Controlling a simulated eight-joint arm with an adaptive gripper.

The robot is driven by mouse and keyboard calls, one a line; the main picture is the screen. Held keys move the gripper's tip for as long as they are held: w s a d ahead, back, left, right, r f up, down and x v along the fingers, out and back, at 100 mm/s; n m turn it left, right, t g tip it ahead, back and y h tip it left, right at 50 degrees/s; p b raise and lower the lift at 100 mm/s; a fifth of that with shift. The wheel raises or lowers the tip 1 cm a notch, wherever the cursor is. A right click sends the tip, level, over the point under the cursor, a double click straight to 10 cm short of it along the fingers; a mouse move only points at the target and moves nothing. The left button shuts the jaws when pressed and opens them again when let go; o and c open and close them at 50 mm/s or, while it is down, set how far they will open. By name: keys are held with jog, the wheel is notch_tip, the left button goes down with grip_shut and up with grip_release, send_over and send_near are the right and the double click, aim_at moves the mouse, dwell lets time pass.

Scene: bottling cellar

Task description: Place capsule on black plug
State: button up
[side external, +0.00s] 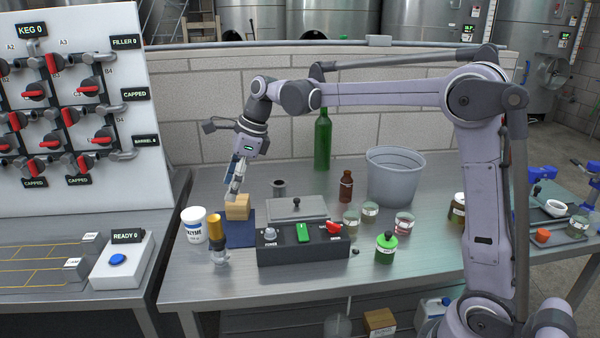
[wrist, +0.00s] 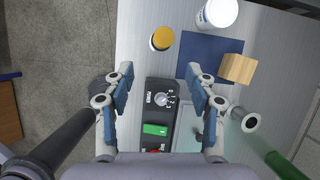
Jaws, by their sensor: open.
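My gripper (side external: 235,188) is open and empty, pointing down just above the wooden block (side external: 238,207) in the side view. In the wrist view my gripper (wrist: 161,90) has its fingers wide apart over the control box. A gold-orange cylinder (side external: 216,227) stands upright at the front left; it may be the capsule, but I cannot be sure. It also shows in the wrist view (wrist: 161,39), ahead of the fingers.
The control box (side external: 303,246) has a knob, green switch and red switch. A blue mat (side external: 240,236) lies under the block. A white jar (side external: 194,225), lidded tray (side external: 282,207), tall green bottle (side external: 322,145), grey bucket (side external: 394,178) and several small jars crowd the bench.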

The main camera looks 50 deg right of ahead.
jog(key=s+f+n+t+h, duration=0.1)
jog(key=s+f+n+t, duration=0.1)
jog(key=s+n, duration=1)
jog(key=s+d+f+n+t+h, duration=0.1)
jog(key=s+f+n, duration=0.3)
jog(key=s+n, duration=0.8)
jog(key=shift+d+n+t+h, duration=0.25)
jog(key=shift+n+t+h, duration=0.25)
jog(key=shift+n, duration=0.4)
